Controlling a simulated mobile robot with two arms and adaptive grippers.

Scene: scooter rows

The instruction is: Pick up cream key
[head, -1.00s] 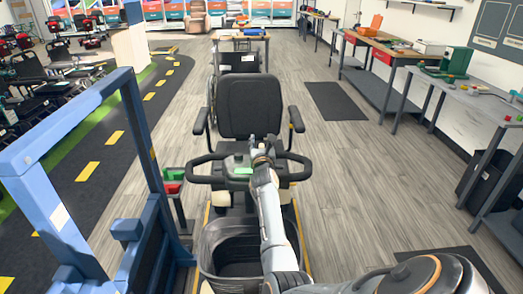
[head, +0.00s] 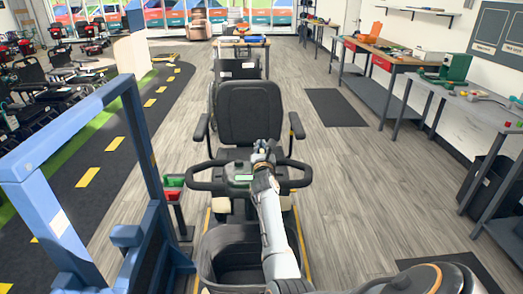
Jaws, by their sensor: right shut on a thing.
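A grey mobility scooter with a black seat (head: 249,112) stands ahead of me, its dark handlebar and control console (head: 238,172) facing me. My right arm reaches forward over the scooter's front basket. My right gripper (head: 262,148) is just above and right of the console, in front of the seat. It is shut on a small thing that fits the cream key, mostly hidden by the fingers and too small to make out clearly. My left gripper is not in view.
A dark basket (head: 205,262) sits on the scooter's front. A blue frame (head: 128,75) stands close on the left. Workbenches (head: 478,110) line the right wall.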

